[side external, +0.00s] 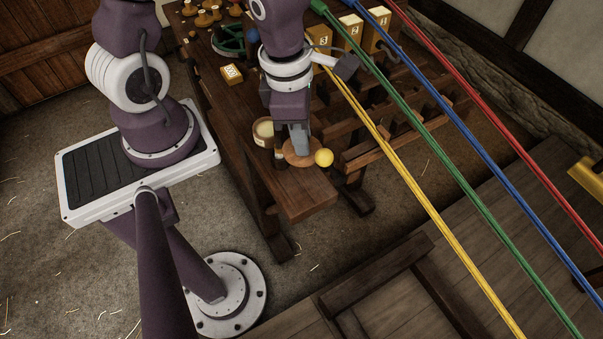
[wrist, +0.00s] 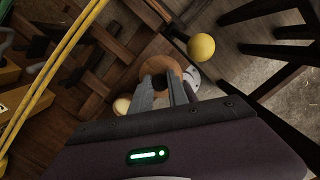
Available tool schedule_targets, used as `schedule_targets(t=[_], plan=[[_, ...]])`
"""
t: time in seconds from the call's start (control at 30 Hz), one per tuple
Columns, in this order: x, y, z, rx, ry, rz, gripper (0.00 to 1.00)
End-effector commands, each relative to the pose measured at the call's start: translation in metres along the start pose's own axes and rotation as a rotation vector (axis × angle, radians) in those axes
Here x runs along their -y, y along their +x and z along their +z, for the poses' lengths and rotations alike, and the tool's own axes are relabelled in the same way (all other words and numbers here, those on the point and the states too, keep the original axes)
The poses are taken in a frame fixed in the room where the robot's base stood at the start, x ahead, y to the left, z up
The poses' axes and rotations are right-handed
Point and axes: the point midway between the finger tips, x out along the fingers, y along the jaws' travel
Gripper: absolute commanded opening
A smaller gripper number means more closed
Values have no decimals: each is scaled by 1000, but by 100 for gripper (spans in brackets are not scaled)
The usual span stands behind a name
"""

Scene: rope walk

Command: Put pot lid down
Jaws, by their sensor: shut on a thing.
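My gripper (side external: 300,153) is shut on the pot lid (side external: 293,161), a round brown wooden disc, over the near end of the wooden bench. In the wrist view the lid (wrist: 160,67) shows just beyond my fingertips (wrist: 164,82), which hide part of it. I cannot tell whether the lid touches the bench top. An open pot (side external: 263,133) with pale contents stands on the bench just left of my gripper. In the wrist view a pale round shape (wrist: 122,105), likely the pot, is partly hidden by my finger.
A yellow ball (side external: 323,157) is close at the lid's right; its support is unclear. Yellow (side external: 425,198), green, blue and red ropes run along the right. Numbered blocks (side external: 320,38) and a green wheel (side external: 229,40) are farther back. The bench's near end (side external: 308,193) is bare.

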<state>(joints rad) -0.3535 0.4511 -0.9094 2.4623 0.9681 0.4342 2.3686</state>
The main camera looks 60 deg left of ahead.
Motion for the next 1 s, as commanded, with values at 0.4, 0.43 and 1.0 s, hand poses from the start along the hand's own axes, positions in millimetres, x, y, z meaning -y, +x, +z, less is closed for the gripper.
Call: schedule_targets(t=[0.4,0.43,1.0], plan=[[4,74,-11,-8,6,-7,0],[3,78,-12,-12,5,-4,0],[2,127,-16,-2,0,0,0]])
